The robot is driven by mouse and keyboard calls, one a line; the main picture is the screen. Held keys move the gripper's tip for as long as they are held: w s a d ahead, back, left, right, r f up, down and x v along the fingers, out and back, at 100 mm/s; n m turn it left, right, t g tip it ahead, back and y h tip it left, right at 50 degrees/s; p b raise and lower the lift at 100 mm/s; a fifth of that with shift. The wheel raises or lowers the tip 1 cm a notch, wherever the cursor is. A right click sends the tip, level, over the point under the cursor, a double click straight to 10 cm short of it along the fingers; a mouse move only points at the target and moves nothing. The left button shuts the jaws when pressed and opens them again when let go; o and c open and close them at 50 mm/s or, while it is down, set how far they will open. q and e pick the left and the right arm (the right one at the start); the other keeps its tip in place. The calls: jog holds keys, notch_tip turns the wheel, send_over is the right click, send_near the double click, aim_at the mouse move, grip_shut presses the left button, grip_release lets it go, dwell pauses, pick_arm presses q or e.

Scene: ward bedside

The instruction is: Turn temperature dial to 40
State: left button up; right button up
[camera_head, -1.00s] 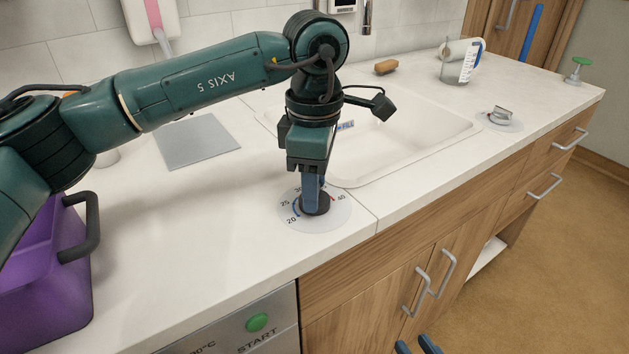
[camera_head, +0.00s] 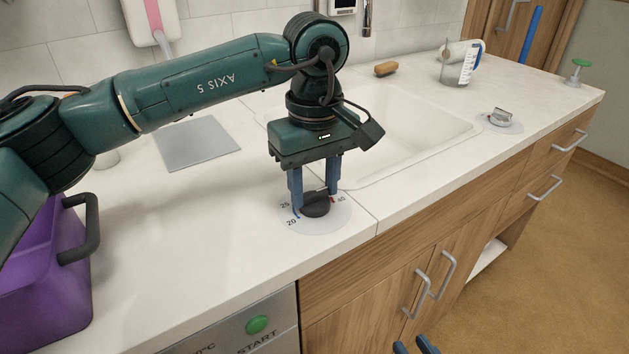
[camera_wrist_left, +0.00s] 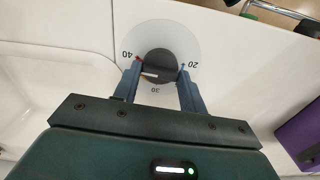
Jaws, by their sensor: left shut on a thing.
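The temperature dial is a dark round knob (camera_head: 316,209) on a pale disc (camera_head: 338,218) on the counter, with 20, 25 and 40 readable in the head view. My left gripper (camera_head: 314,200) points down with one finger on each side of the knob, shut on it. In the left wrist view the knob (camera_wrist_left: 160,64) sits between the fingertips (camera_wrist_left: 159,68). A pale line on it lies toward the side between 30 and 40; its exact reading is unclear. My right gripper (camera_head: 415,346) shows only two fingertips, apart, at the bottom edge.
A sink basin (camera_head: 405,125) lies behind the dial. A purple bin (camera_head: 45,290) stands at the left and a grey plate (camera_head: 197,143) lies at the back. A green START button (camera_head: 257,324) is on the front panel below. A second knob (camera_head: 501,116) and a jug (camera_head: 458,68) are farther right.

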aim_at(315, 192)
pick_arm(q)
jog(key=shift+r+m, duration=0.1)
jog(key=shift+m, duration=0.5)
jog(key=o, duration=1)
notch_tip(315, 192, up, 13)
jog(key=shift+r+p, duration=0.1)
jog(key=shift+p, duration=0.75)
